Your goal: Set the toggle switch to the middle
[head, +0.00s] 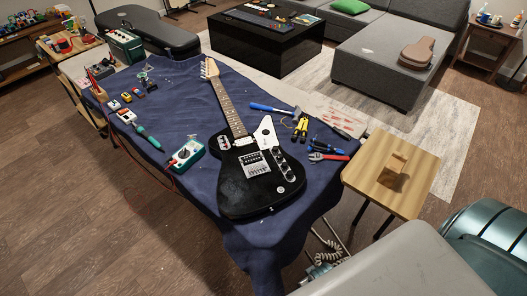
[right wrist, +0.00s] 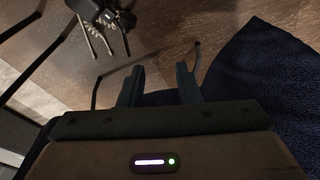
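The black electric guitar (head: 240,190) lies face up on the blue cloth (head: 180,100) over the table, its neck pointing to the back. It has a white pickguard (head: 265,132) and a row of dark knobs (head: 281,160) on the right of its body. A small light plate (head: 223,143) sits on the upper left of the body. The toggle switch is too small to make out, so its position cannot be told. My right gripper (right wrist: 158,82) shows in the right wrist view with fingers apart and nothing between them, over floor beside dark blue cloth. My left gripper is not in view.
A blue-handled hammer (head: 270,108), yellow pliers (head: 300,128) and a red wrench (head: 328,156) lie right of the guitar. A teal-and-white meter (head: 186,155) is close on its left. A wooden stool (head: 385,180) stands at the right.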

